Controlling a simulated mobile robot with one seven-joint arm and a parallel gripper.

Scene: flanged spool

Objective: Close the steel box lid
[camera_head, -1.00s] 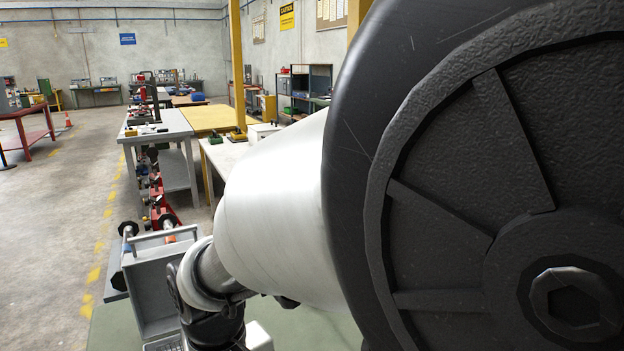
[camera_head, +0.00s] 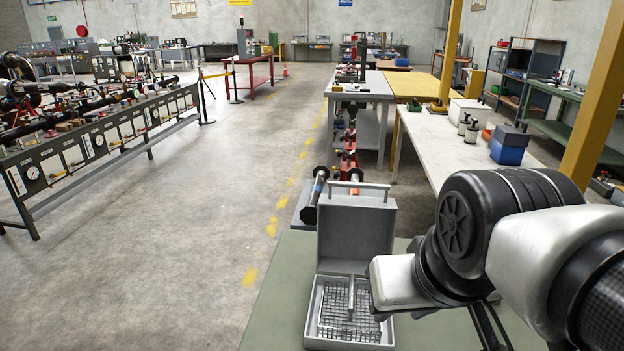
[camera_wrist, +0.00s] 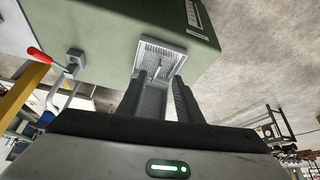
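The grey steel box (camera_head: 311,318) sits open on a green surface, its floor a dark wire grid. Its lid (camera_head: 356,232) stands upright at the far side, with a bar handle (camera_head: 358,186) along the top. A thin upright rod shows over the tray. My gripper shows at the right of the box as a pale hand; its fingertips are not clear there. In the wrist view my gripper (camera_wrist: 160,85) has two dark fingers spread apart, with the box tray (camera_wrist: 166,55) beyond them. A grey panel shows between the fingers; I cannot tell whether it is the lid.
My arm fills the lower right of the head view. A white-topped table (camera_head: 455,150) and a grey workbench (camera_head: 362,88) stand behind. A dark roller (camera_head: 317,195) is beside the lid. A long gauge rack (camera_head: 95,145) stands left, with clear floor between.

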